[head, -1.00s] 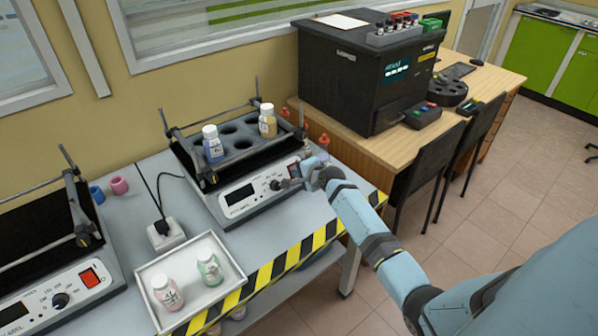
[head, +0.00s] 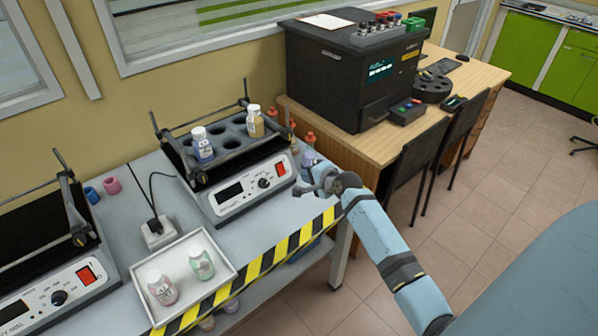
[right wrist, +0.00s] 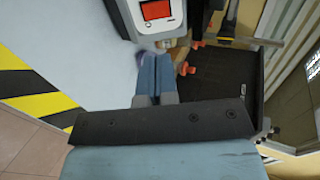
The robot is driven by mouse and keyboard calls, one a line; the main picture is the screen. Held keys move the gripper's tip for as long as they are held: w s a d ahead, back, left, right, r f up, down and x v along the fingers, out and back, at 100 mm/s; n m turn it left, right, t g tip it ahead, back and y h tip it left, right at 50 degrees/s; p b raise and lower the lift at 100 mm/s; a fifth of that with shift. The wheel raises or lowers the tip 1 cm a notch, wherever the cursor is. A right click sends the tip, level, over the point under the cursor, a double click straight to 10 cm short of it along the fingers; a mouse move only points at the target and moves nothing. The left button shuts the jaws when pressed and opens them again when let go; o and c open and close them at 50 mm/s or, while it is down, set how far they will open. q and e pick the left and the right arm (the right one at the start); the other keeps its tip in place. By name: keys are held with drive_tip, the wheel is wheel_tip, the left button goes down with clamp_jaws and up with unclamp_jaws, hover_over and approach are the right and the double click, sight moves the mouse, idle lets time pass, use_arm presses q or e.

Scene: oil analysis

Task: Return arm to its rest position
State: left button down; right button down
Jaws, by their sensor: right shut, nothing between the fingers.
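My right arm comes in from the lower right of the head view. Its gripper (head: 299,191) hangs just in front of the right end of the shaker, near the table's striped edge. In the right wrist view the fingers (right wrist: 155,62) are together, with nothing held between them. A purple cap or bottle shows close beyond the fingertips. The shaker (head: 242,190) holds a blue-labelled bottle (head: 202,147) and a yellow-labelled bottle (head: 255,124) in its rack. My left gripper is out of view.
A white tray (head: 228,254) with a pink bottle (head: 161,287) and a green bottle (head: 201,263) stands at the table's front. A second shaker (head: 45,292) is at left. A wooden desk (head: 345,150) bears a black analyser (head: 345,75). Open floor lies right of the table.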

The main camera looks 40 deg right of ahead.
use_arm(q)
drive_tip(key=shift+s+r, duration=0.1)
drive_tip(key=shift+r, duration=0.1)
use_arm(e)
drive_tip(key=shift+v, duration=0.8)
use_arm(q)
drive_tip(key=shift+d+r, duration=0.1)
